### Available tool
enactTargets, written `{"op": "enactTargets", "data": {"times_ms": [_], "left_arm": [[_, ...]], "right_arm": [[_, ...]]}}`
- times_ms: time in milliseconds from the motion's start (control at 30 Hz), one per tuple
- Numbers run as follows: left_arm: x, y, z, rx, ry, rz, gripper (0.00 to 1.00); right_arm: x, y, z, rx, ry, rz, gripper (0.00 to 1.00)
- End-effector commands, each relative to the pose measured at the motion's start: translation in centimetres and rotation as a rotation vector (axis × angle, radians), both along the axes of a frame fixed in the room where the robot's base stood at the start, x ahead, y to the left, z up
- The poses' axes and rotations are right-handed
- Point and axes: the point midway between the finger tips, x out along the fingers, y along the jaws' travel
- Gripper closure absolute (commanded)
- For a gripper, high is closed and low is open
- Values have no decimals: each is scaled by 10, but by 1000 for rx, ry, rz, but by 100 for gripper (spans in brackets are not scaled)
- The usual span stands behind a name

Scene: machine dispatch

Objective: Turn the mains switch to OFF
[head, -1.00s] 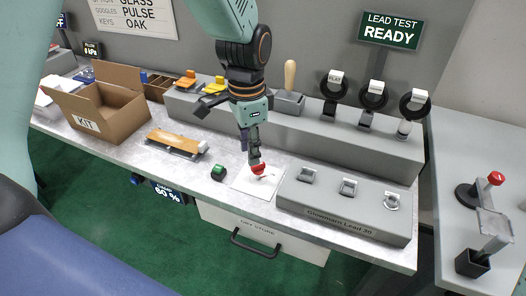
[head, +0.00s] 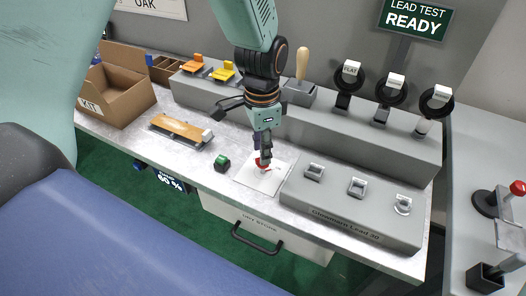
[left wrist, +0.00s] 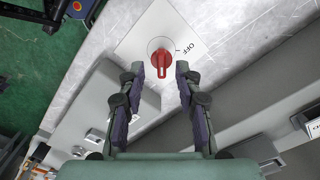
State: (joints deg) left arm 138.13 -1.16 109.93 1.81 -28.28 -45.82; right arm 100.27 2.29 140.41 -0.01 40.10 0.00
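The mains switch is a red rotary knob (left wrist: 161,60) on a white plate (left wrist: 150,35), which lies on the worktop. In the left wrist view the word OFF and a short mark stand to the knob's right, and the knob's ridge points down the picture, not at that mark. My left gripper (head: 264,160) points down at the knob, which is partly hidden in the head view. In the left wrist view its fingers (left wrist: 159,71) are apart, one on each side of the knob's near end, with gaps visible. My right gripper is not in view.
A green button (head: 222,163) sits left of the plate. A grey raised block with small square fittings (head: 335,205) stands close on the right. Behind is a long grey ledge (head: 350,135) with black rings. A cardboard box (head: 120,95) stands at left.

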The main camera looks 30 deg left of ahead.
Motion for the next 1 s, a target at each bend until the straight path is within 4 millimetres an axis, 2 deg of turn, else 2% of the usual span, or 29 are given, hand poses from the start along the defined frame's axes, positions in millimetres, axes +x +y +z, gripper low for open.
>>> {"op": "enactTargets", "data": {"times_ms": [100, 200, 500, 900, 1000], "left_arm": [[0, 0, -15, 0, 1, 0, 66], [2, 0, -20, 0, -1, 0, 66], [4, 0, -23, 0, -1, 0, 66], [4, 0, -23, 0, -1, 0, 99], [4, 0, -22, 0, -1, -1, 100]], "right_arm": [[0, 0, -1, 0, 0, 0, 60], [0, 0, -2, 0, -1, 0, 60], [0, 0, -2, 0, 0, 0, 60], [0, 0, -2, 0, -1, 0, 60], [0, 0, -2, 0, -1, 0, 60]]}}
